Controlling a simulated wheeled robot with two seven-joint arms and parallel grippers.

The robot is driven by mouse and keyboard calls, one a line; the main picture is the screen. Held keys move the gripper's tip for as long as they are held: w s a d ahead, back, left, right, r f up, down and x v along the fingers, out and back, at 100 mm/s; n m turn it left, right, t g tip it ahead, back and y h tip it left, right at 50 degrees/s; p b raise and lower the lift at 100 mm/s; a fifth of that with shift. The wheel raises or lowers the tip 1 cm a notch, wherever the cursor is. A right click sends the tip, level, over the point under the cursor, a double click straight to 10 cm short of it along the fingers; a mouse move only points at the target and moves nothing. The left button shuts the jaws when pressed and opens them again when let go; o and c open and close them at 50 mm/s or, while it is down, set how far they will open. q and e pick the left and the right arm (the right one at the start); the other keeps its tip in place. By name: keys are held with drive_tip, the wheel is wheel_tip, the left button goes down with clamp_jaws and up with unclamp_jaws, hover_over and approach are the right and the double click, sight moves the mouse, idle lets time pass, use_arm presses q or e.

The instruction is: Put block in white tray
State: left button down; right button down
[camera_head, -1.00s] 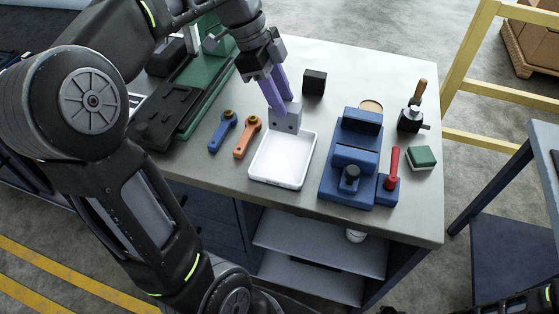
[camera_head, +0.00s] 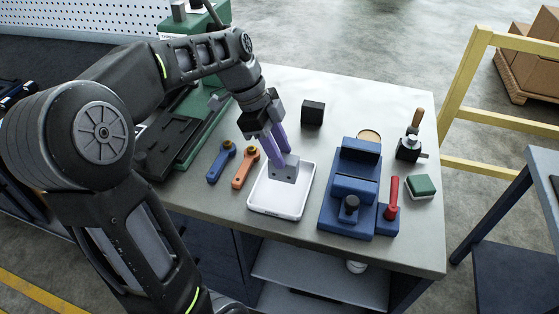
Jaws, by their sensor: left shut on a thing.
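The grey block (camera_head: 284,171) is between the purple fingers of my left gripper (camera_head: 276,157), which is shut on it. The block is over the rear part of the white tray (camera_head: 278,207); I cannot tell whether it touches the tray floor. The white tray lies on the grey tabletop near its front edge, and its front part is bare. My right gripper is not clearly seen.
A blue vise (camera_head: 351,187) with a red-handled part (camera_head: 392,200) stands right of the tray. Blue (camera_head: 221,161) and orange (camera_head: 245,167) handled tools lie to its left. A black cube (camera_head: 312,112) sits behind. A green-topped block (camera_head: 420,186) lies at right.

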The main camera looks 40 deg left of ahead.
use_arm(q)
wheel_tip(320, 180, down, 4)
drive_tip(key=shift+r, duration=0.2)
drive_tip(key=shift+f, duration=0.15)
drive_tip(key=c, duration=1)
unclamp_jaws()
